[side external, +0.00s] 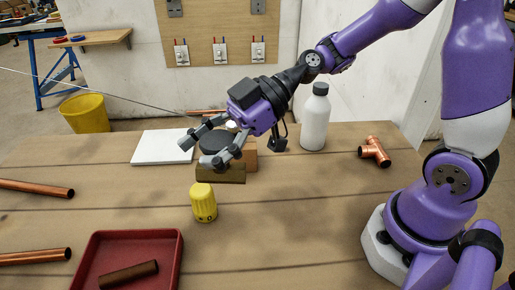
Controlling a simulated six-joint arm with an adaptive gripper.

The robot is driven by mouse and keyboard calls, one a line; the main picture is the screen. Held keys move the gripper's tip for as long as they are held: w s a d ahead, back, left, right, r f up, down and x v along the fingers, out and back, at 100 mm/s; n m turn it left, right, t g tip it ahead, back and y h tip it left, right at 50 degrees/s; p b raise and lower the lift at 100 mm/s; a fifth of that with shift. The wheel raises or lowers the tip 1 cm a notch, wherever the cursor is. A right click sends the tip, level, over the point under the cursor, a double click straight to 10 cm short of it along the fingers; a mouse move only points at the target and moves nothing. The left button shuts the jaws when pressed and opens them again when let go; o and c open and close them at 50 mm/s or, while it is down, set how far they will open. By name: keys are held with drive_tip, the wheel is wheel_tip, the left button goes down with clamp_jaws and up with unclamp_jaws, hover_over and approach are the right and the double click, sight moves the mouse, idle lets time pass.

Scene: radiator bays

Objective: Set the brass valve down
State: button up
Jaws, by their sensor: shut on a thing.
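My gripper (203,149) is over the middle of the table, pointing down to the left. Its fingers are spread around a dark grey, round, flat-topped thing (212,139) and shut on it. The fingers hide part of its sides. I cannot make out a clear brass valve shape. A dull brass-coloured block (222,176) is just below the fingers, in front of an orange-brown block (250,160). I cannot tell whether the held thing touches the blocks.
A yellow knob-like cap (203,203) stands in front. A white board (160,147) lies to the left, a white bottle (314,120) and copper tee (375,152) to the right. A red tray (168,248) holds a brown pipe. Copper pipes (35,189) lie at the left edge.

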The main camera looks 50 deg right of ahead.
drive_tip(key=w+a+r+m+t+h, duration=0.15)
drive_tip(key=w+m+t, duration=0.25)
drive_tip(key=w, duration=0.5)
drive_tip(key=w+a+r+m+t+h, duration=0.1)
drive_tip(key=w+a+m+t+h, duration=0.2)
drive_tip(key=w, duration=0.7)
drive_tip(key=shift+m+h, duration=0.3)
drive_tip(key=shift+h, duration=0.05)
drive_tip(key=f, duration=1.5)
drive_tip(key=shift+w+d+f, duration=0.1)
drive_tip(key=shift+d, duration=0.15)
drive_tip(key=o, duration=1.5)
drive_tip(key=shift+f, duration=0.1)
